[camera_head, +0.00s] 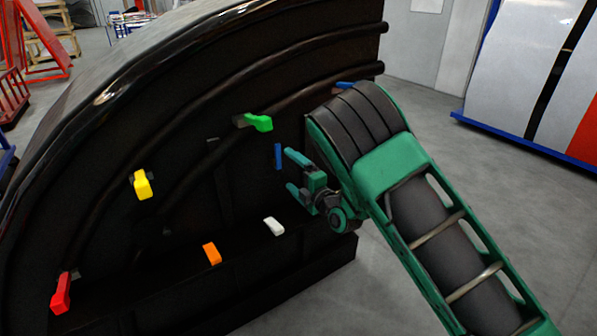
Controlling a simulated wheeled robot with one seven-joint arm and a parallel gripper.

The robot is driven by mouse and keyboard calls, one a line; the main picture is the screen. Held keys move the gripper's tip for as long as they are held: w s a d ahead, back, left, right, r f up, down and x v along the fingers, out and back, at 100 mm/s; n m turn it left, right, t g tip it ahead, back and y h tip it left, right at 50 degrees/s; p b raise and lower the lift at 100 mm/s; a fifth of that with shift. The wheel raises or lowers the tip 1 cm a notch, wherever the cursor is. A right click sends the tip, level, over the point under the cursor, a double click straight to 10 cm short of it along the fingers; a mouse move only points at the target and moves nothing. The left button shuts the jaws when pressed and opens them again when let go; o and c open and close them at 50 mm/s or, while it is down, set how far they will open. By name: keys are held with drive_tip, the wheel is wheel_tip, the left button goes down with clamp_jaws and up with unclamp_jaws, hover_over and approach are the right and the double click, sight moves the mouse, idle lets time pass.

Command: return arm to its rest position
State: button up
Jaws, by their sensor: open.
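My gripper (290,172) is open and empty, with its two teal fingers pointing left toward the inside of the black nosecone (130,75). A small blue piece (278,156) shows just left of the upper fingertip; I cannot tell whether they touch, but a small gap seems to show. My green and black arm comes in from the lower right and is bent near the nosecone's right edge. It hides part of the nosecone's right side.
Inside the nosecone are a green handle (258,122), a yellow one (142,185), a red one (62,293), an orange one (212,253) and a white one (274,226). Another blue piece (346,85) shows behind my arm. Grey floor (420,100) is open at right, before a large panel (520,60).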

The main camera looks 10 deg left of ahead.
drive_tip(key=shift+s, duration=0.15)
drive_tip(key=s+d+r+m+g+h, duration=0.15)
drive_tip(key=d+r+m+h, duration=0.35)
drive_tip(key=d, duration=1.1)
drive_tip(key=d+m+g+h, duration=0.25)
drive_tip(key=d+m, duration=0.45)
drive_tip(key=d, duration=0.9)
drive_tip(key=s+d+r+m+g+h, duration=0.1)
drive_tip(key=s+d+m+g+h, duration=0.15)
drive_tip(key=s+d+m, duration=0.75)
drive_tip(key=s+d+r+m+g+h, duration=0.25)
drive_tip(key=s+d, duration=0.85)
drive_tip(key=s, duration=0.6)
drive_tip(key=s+d+m+g, duration=0.1)
drive_tip(key=s+m+g, duration=0.3)
drive_tip(key=s, duration=1.6)
drive_tip(key=m, duration=0.4)
drive_tip(key=shift+s+d+g+y, duration=0.25)
drive_tip(key=shift+d+g+y, duration=0.05)
drive_tip(key=shift+y, duration=0.05)
drive_tip(key=shift+r+m, duration=0.1)
drive_tip(key=shift+m, duration=0.15)
